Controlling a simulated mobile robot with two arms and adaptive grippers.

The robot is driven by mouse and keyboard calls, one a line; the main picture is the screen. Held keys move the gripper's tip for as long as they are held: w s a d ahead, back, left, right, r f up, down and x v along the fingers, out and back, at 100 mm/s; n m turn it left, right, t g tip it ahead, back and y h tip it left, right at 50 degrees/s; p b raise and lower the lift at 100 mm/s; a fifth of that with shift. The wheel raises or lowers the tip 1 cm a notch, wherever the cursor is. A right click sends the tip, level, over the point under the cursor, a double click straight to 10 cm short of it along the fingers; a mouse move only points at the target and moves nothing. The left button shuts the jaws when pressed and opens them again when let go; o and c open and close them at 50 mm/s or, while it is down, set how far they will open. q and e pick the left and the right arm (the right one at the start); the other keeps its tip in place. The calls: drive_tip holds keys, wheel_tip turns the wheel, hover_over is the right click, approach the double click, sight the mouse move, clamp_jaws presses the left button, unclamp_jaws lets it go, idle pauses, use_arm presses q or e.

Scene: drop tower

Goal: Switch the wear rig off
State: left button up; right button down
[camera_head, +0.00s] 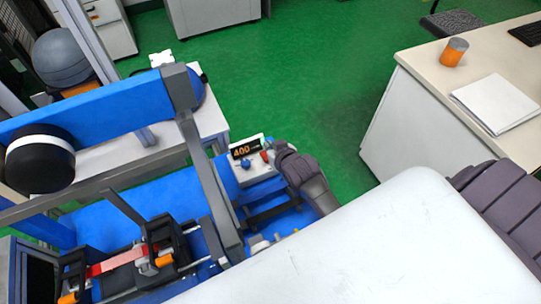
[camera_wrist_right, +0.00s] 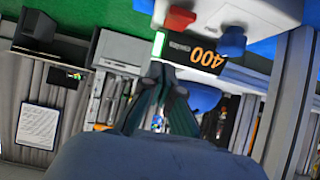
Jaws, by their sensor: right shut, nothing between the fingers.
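The wear rig is a blue-framed machine (camera_head: 95,108) at the left in the head view. A light control box (camera_head: 262,176) on it has a display (camera_head: 243,149) reading 400 in orange, a blue knob (camera_head: 246,165) and a red switch (camera_head: 264,156). The wrist view shows the box (camera_wrist_right: 255,12) upside down, with the red switch (camera_wrist_right: 179,18), the blue knob (camera_wrist_right: 232,40) and a lit green strip (camera_wrist_right: 158,43). My right gripper (camera_head: 273,150) is shut and empty, close beside the red switch. Contact cannot be told. My left gripper is not in view.
A grey post (camera_head: 205,165) of the rig stands left of the box. A black roller (camera_head: 38,160) and a clamp with a red strip (camera_head: 115,262) are further left. A desk (camera_head: 430,85) with an orange cup (camera_head: 454,52) stands right. Green floor (camera_head: 290,75) lies open between.

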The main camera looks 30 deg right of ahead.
wheel_tip(320, 180, down, 4)
drive_tip(key=shift+r, duration=0.25)
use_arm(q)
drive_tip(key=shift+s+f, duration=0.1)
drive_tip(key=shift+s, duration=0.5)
use_arm(e)
drive_tip(key=shift+s+f, duration=0.15)
drive_tip(key=shift+f, duration=0.35)
drive_tip(key=shift+s+f+t+b, duration=0.25)
drive_tip(key=shift+f+t+b, duration=0.15)
drive_tip(key=shift+f+b, duration=0.45)
drive_tip(key=shift+s+r, duration=0.1)
drive_tip(key=shift+r, duration=0.3)
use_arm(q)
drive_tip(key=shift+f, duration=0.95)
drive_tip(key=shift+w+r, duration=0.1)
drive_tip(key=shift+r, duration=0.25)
use_arm(e)
drive_tip(key=shift+w+r, duration=0.4)
drive_tip(key=shift+w, duration=0.4)
